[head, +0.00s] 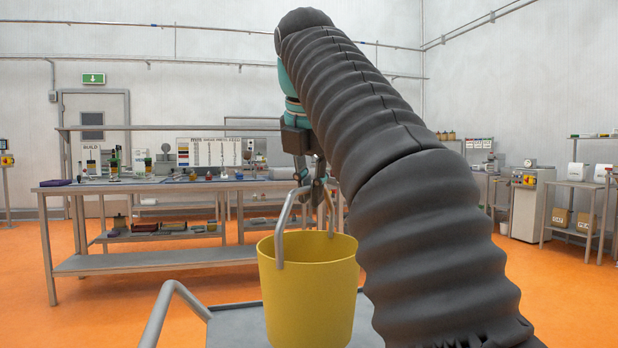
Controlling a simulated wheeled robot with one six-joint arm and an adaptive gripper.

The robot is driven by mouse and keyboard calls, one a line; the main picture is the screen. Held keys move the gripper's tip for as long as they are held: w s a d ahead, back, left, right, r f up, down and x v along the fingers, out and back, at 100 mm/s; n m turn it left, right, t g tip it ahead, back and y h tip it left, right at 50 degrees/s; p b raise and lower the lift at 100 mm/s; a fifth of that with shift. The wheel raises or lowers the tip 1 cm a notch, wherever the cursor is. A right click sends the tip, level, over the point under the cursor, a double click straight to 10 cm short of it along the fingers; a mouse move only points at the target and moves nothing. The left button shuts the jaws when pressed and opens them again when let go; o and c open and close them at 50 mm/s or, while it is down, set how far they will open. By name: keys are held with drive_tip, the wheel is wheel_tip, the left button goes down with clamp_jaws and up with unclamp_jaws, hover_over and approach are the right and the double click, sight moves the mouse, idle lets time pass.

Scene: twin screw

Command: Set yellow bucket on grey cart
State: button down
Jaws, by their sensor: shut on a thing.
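The yellow bucket (308,295) is upright in the lower middle of the head view, with its grey handle (283,222) raised. My gripper (316,185) is shut on the top of the handle, partly hidden behind my dark ribbed arm sleeve. The grey cart (236,326) shows below and around the bucket, with its tube handle (163,308) at the left. The bucket's base is near the bottom edge of the view. I cannot tell whether it touches the cart top or hangs just above it.
A long grey workbench (150,187) with tools and small items stands behind. A side table (580,190) with boxes and a grey cabinet (527,210) stand at the right. The orange floor (100,310) is clear at the left.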

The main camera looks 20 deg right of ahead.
drive_tip(key=shift+f, duration=2)
drive_tip(key=shift+f+b, duration=0.35)
drive_tip(key=shift+f, duration=0.2)
drive_tip(key=c, duration=1.2)
unclamp_jaws()
drive_tip(key=shift+o, duration=0.2)
drive_tip(key=shift+f, duration=0.1)
